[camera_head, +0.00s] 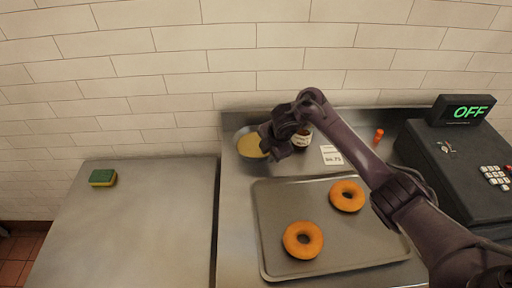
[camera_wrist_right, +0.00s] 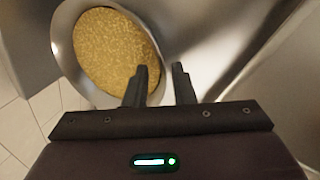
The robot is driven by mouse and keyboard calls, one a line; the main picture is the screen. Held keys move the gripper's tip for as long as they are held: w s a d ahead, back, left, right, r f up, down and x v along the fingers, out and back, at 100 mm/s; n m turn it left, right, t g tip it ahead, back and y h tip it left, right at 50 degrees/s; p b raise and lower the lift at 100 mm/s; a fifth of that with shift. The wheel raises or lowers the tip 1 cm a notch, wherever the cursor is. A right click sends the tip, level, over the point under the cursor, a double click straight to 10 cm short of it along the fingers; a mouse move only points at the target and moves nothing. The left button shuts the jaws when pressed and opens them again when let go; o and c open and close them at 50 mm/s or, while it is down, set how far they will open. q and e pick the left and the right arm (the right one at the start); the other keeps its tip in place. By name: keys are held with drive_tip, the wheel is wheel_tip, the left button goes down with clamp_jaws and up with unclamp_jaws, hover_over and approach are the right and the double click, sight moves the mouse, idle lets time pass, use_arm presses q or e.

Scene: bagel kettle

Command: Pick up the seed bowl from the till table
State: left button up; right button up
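The seed bowl (camera_head: 251,144) is a metal bowl of pale yellow seeds at the back left corner of the metal till table (camera_head: 236,200). In the right wrist view the bowl (camera_wrist_right: 118,50) fills the upper left. My right gripper (camera_head: 268,143) is at the bowl's right side in the head view and hides part of its rim. In the wrist view the right gripper (camera_wrist_right: 160,75) has its fingers apart, one over the seeds and one outside the rim. Whether they touch the rim cannot be told. My left gripper is not in view.
A tray (camera_head: 265,235) with two bagels (camera_head: 303,240) lies in front. A dark jar (camera_head: 302,138), a price card (camera_head: 331,155) and a small orange-topped item (camera_head: 378,136) stand behind it. The till (camera_head: 455,160) is right. The left table holds only a sponge (camera_head: 103,178).

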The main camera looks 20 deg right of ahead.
clamp_jaws()
idle(1.1)
drive_tip(key=shift+w+r, duration=0.15)
